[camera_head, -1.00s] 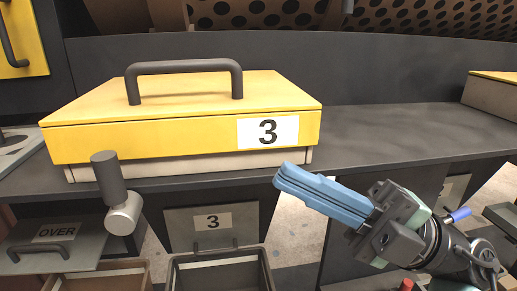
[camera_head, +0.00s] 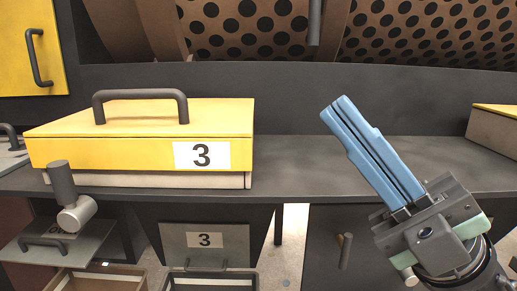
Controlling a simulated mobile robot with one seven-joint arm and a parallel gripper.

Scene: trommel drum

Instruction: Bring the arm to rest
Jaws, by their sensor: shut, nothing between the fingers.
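My gripper (camera_head: 333,108) is at the right of the head view, its two blue fingers pressed together and pointing up and to the left. Nothing is between the fingers. The fingers show in front of the dark grey ledge (camera_head: 300,165) and the wall behind it, apart from the yellow-lidded box. My wrist is at the lower right, and the rest of my arm runs out of the picture there.
A yellow-lidded box marked 3 (camera_head: 130,150) sits on the ledge at left. A grey knob handle (camera_head: 72,212) stands before it. Below are open bins (camera_head: 100,281) and a grey plate marked 3 (camera_head: 205,243). A perforated drum (camera_head: 420,35) is behind. Another box (camera_head: 495,135) is at far right.

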